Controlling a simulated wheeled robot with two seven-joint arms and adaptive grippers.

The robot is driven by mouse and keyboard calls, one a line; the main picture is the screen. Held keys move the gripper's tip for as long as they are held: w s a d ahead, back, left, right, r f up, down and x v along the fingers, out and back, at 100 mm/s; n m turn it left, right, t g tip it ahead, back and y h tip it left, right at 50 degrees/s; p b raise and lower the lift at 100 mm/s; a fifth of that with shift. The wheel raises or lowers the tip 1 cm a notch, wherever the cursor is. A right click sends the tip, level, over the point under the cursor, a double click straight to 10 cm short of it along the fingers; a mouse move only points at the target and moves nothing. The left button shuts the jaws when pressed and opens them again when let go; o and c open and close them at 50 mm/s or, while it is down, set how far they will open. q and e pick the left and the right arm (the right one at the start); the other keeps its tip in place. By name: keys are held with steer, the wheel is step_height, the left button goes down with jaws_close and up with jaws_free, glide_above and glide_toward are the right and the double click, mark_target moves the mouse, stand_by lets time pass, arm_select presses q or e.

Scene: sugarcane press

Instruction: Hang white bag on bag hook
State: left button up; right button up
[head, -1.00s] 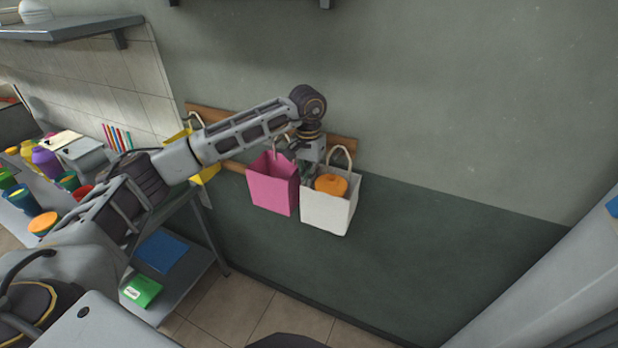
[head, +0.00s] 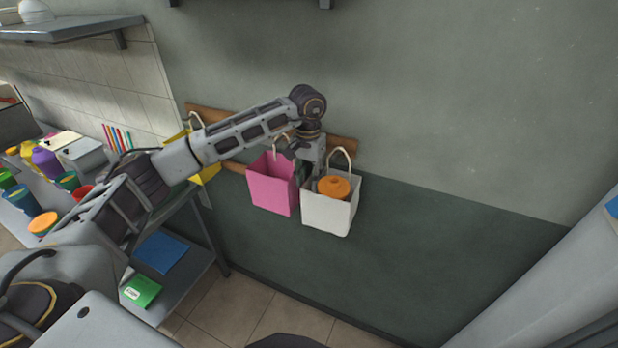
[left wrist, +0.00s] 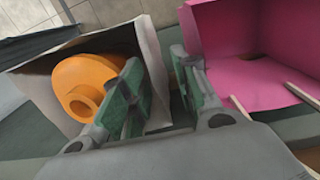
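My left gripper (head: 304,171) is between the pink bag (head: 271,186) and the white bag. The white bag (left wrist: 60,115) is close beside the left finger there. My right gripper is out of view.
The pink bag hangs close on the left, with a yellow bag (head: 207,172) farther left, partly behind my arm. A shelf unit with colored containers (head: 45,160) stands at the left. The wall right of the white bag is clear.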

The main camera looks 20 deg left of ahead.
arm_select(q)
step_height(320, 180, up, 12)
stand_by(0.6)
steer(key=shift+a+f, duration=0.15)
stand_by(0.5)
